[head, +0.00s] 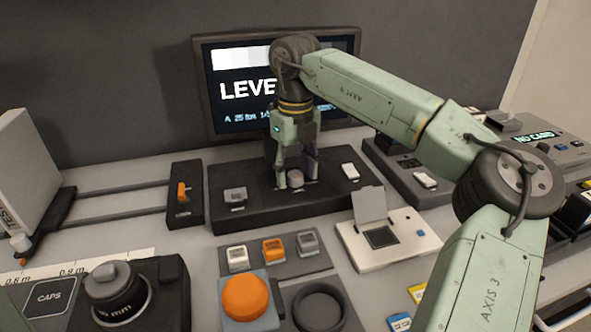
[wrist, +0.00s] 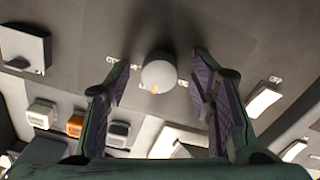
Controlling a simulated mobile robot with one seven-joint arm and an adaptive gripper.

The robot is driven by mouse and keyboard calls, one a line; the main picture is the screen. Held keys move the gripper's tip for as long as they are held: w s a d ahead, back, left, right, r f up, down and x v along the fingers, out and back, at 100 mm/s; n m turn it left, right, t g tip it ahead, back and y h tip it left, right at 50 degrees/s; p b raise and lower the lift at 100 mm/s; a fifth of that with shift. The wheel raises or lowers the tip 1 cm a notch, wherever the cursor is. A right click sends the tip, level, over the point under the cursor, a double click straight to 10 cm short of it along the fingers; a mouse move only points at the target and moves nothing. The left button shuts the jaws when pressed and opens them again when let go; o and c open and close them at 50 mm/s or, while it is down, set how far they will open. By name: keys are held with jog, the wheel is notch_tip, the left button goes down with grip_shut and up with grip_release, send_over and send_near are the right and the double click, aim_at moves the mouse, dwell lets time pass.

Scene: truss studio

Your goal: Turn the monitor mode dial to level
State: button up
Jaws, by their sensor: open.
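The monitor (head: 350,47) stands at the back, and its screen shows large text reading "LEVE", with the rest hidden behind my arm. The mode dial (head: 296,180) is a small grey round knob on the dark panel in front of the monitor. In the wrist view the dial (wrist: 159,73) shows a small orange mark on its lower edge. My gripper (head: 296,182) points down at the dial. In the wrist view my gripper (wrist: 160,78) is open, with one finger on either side of the dial and visible gaps between.
On the same panel, a grey switch (head: 235,195) is to the left and a white switch (head: 350,171) to the right. An orange-handled slider (head: 182,191) stands further left. Several small buttons, a big orange button (head: 245,297) and a white card device (head: 392,240) lie in front.

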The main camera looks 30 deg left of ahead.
aim_at(295, 174)
notch_tip(295, 174, up, 12)
dwell(0.6)
dwell(0.5)
